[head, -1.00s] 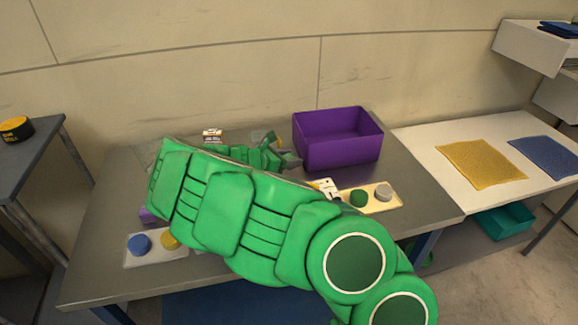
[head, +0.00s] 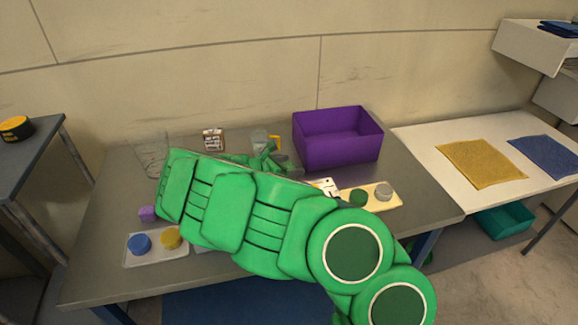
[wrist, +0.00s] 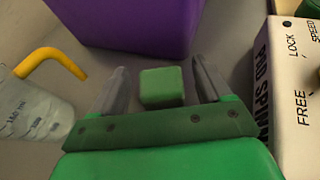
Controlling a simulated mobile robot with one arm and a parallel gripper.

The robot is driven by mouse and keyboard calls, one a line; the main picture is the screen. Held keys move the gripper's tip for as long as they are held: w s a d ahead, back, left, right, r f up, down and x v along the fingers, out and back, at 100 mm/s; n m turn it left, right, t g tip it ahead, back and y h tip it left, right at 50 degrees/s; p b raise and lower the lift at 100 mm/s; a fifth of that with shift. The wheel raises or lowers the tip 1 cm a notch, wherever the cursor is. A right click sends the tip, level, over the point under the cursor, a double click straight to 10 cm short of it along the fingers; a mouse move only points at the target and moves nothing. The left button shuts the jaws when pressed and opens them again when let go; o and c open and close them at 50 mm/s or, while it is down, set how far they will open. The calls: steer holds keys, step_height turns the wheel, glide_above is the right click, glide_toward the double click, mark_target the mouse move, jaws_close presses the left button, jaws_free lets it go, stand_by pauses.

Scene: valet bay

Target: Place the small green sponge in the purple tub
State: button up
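The small green sponge (wrist: 161,87) lies on the grey table in the wrist view. My gripper (wrist: 160,82) is open, with one finger on each side of the sponge and a visible gap on both sides. The sponge cannot be made out in the head view, where my green arm covers much of the table. The purple tub (head: 350,154) stands upright at the back right of the table; the part of its inside that shows is empty. In the wrist view the tub (wrist: 130,25) is just beyond the sponge.
A measuring jug with a yellow handle (wrist: 38,108) stands left of my gripper. A white lettered box (wrist: 298,100) is close on the right. A tray (head: 374,203) holds green and grey round pieces; another tray (head: 140,260) holds blue and yellow ones. A purple block (head: 147,213) lies left.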

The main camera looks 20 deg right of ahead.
steer(key=shift+r, duration=0.1)
steer(key=shift+a+r, duration=0.15)
steer(key=shift+a, duration=0.05)
steer(key=v, duration=1.1)
steer(key=shift+s+a, duration=0.2)
steer(key=shift+a, duration=0.05)
steer(key=shift+c, duration=0.7)
